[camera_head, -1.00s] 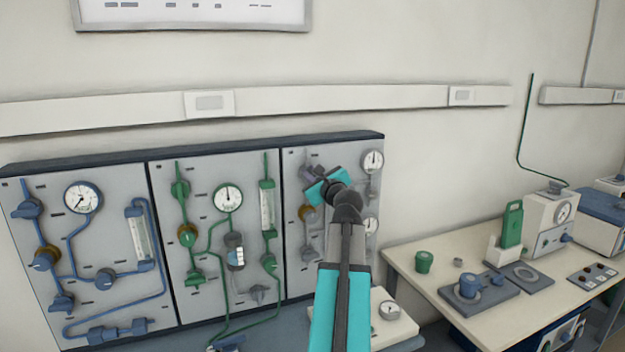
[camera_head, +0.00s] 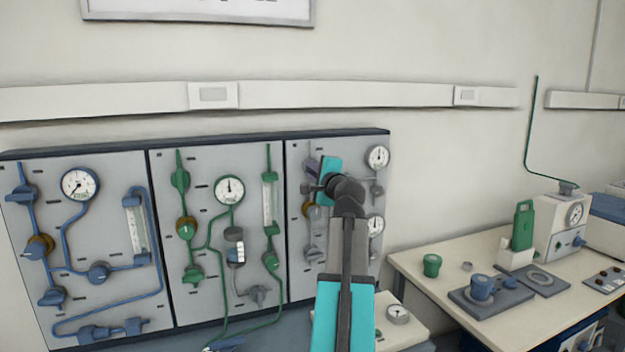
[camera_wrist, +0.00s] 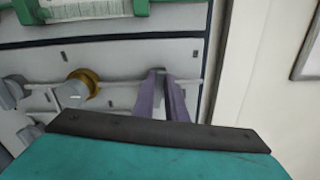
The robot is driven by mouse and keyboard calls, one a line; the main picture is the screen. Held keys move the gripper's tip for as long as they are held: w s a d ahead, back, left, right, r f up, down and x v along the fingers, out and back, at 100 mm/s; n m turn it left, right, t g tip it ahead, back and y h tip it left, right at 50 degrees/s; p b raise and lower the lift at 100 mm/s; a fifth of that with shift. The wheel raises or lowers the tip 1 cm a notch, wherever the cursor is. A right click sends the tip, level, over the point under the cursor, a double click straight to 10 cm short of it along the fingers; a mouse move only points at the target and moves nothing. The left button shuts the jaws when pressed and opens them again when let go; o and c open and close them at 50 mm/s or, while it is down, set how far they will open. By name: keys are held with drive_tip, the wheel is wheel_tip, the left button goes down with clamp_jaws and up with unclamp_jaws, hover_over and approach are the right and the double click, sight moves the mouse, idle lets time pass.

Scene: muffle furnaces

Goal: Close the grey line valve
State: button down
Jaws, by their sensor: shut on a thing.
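The grey line runs down the third panel (camera_head: 297,265), the right-hand one. Its upper valve is at my gripper (camera_head: 312,172) and is mostly hidden by it in the head view. In the wrist view, a small grey part of the valve (camera_wrist: 157,71) shows at the purple fingers of my gripper (camera_wrist: 164,95). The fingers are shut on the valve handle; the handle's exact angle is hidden. A brass knob (camera_wrist: 80,88) sits on the same line, apart from the fingers.
Two gauges (camera_head: 377,157) are on the panel right of my wrist. The green-line panel (camera_head: 205,300) and blue-line panel (camera_head: 110,215) stand to the left. A bench (camera_head: 420,280) with devices is at the right.

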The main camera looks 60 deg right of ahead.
drive_tip(key=shift+f+n+b, duration=0.3)
drive_tip(key=shift+n+b, duration=0.55)
drive_tip(key=shift+n, duration=0.25)
drive_tip(key=c, duration=1.8)
unclamp_jaws()
drive_tip(key=shift+s+a, duration=0.1)
drive_tip(key=shift+s, duration=0.1)
drive_tip(key=b+v, duration=0.1)
drive_tip(key=v, duration=1.2)
drive_tip(key=shift+s+a, duration=0.2)
drive_tip(key=shift+r, duration=0.1)
